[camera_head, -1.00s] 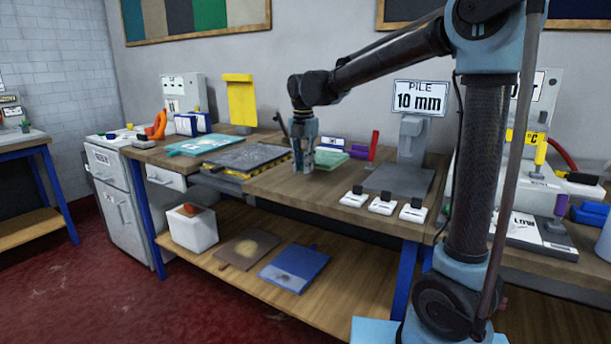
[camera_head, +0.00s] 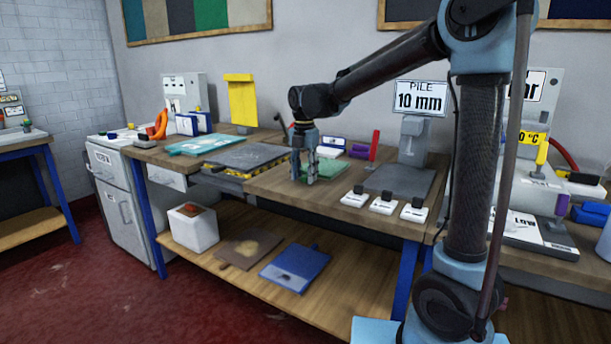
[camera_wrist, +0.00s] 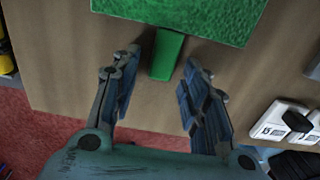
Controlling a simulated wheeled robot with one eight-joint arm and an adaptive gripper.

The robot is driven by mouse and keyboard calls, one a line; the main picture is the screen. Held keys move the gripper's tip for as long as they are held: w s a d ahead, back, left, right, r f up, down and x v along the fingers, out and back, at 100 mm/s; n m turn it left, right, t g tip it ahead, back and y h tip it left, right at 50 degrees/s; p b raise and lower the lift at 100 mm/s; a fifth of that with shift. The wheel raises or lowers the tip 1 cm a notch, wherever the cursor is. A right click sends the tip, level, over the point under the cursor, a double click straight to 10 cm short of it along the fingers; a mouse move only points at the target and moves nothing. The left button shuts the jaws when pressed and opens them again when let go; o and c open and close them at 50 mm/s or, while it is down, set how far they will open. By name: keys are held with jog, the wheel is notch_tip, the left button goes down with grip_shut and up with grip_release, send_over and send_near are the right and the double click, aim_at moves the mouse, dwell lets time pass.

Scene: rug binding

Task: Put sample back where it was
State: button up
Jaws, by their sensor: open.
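A green sample with a short tab handle lies flat on the wooden workbench (camera_head: 262,186). In the wrist view the sample (camera_wrist: 195,14) fills the top edge, and its tab (camera_wrist: 166,54) points toward me between my fingers. My gripper (camera_wrist: 160,82) is open, with a finger on each side of the tab and bench showing on both sides of it. In the head view my gripper (camera_head: 304,180) stands over the near edge of the sample (camera_head: 326,170), partly hiding it.
A pile gauge with a 10 mm display (camera_head: 420,98) and grey base stands right of the sample. Several white switch blocks (camera_head: 382,205) line the front edge. A dark grey board (camera_head: 247,157) lies left. A blue board (camera_head: 295,268) and a brown board (camera_head: 247,249) lie on the lower shelf.

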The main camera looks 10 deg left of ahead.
notch_tip(320, 180, up, 12)
dwell(0.5)
jog(key=shift+f, duration=0.15)
